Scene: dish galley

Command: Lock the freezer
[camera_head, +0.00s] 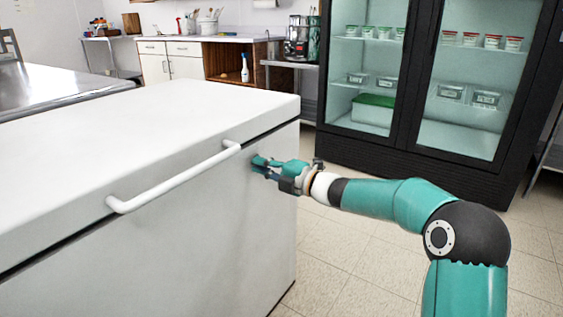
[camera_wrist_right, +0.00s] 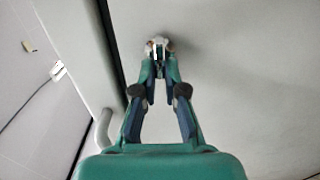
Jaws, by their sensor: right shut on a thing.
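The freezer (camera_head: 215,225) is a white chest with its lid (camera_head: 150,125) down and a long white bar handle (camera_head: 175,182) along the front. My right gripper (camera_head: 262,165) is at the freezer's front face, just below the lid's seam and near the handle's right end. In the right wrist view its fingers (camera_wrist_right: 158,66) converge on a small pale metallic piece (camera_wrist_right: 158,43), seemingly the lock or its key, against the white face. The gripper is shut on this piece. The fingers hide most of it, so its turn cannot be read. My left gripper is out of view.
A black glass-door fridge (camera_head: 410,150) with tubs and boxes stands behind and to the right. A steel table (camera_head: 50,85) is at the left, and a counter (camera_head: 195,38) with a spray bottle (camera_head: 245,68) is at the back. The tiled floor (camera_head: 350,255) between is clear.

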